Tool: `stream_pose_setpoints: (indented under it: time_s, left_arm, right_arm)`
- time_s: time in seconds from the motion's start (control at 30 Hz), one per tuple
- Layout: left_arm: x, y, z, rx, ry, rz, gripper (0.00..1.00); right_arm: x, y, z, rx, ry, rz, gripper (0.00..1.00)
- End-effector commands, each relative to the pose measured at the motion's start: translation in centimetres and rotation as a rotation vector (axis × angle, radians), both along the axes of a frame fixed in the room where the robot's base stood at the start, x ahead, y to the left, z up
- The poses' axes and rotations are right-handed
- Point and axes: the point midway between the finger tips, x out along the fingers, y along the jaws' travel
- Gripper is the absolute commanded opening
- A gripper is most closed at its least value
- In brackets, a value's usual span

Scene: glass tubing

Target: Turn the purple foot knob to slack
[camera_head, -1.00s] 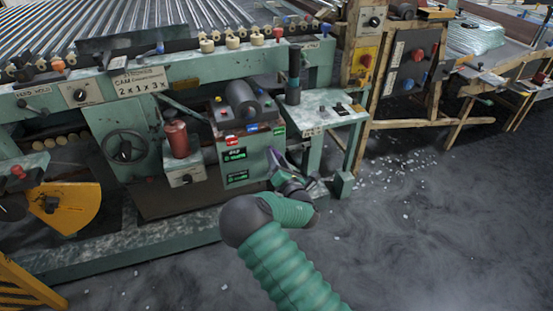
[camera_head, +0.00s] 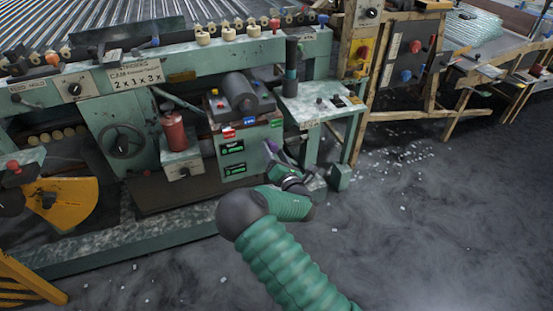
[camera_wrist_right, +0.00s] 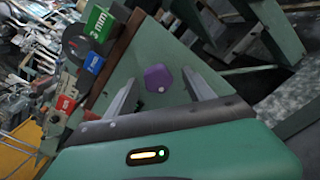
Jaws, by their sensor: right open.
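The purple knob (camera_wrist_right: 157,78) is a small faceted knob with a pale dot near its lower edge. It sits on a green panel in the right wrist view. My right gripper (camera_wrist_right: 160,75) is open, with one finger on each side of the knob and a visible gap to each. I cannot tell whether the fingertips reach its depth. In the head view my right gripper (camera_head: 272,153) is at the lower right side of the green machine box (camera_head: 234,153); I cannot clearly make out the knob there. My left gripper is not in view.
The box carries green display labels and red and blue tags. A red cylinder (camera_head: 173,131) and a handwheel (camera_head: 122,141) are to its left. A small side table (camera_head: 318,103) with a dark post stands to its right. Grey floor at the right is open, with scattered white bits.

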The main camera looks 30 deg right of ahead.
Motion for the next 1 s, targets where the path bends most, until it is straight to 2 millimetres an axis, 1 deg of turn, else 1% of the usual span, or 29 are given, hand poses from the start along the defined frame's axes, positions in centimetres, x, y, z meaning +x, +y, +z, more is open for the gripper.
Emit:
stream_pose_setpoints:
  time_s: [0.07,0.17,0.4,0.5,0.6,0.7,0.77,1.0]
  left_arm:
    - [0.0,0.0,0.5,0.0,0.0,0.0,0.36]
    - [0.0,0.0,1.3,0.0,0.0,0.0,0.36]
    - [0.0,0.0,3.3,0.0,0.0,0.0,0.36]
    - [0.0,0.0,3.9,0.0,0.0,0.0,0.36]
    - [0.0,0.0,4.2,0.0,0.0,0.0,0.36]
    - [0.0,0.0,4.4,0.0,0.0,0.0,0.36]
    - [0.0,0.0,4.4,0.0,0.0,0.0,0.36]
    - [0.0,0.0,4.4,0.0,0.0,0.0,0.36]
  right_arm:
    - [-0.7,0.2,0.2,0.0,0.001,0.001,0.62]
    - [-2.7,0.6,0.4,0.0,0.004,-0.001,0.62]
    - [-9.6,2.3,0.2,0.0,0.008,-0.001,0.62]
    - [-12.3,3.0,0.1,0.001,0.008,-0.002,0.62]
    - [-14.4,3.5,0.0,-0.001,0.008,-0.001,0.62]
    - [-15.7,3.8,-0.1,0.002,0.007,-0.001,0.62]
    - [-16.0,3.9,-0.1,0.0,0.004,0.0,0.62]
    - [-16.3,4.0,-0.1,0.0,0.004,0.0,0.62]
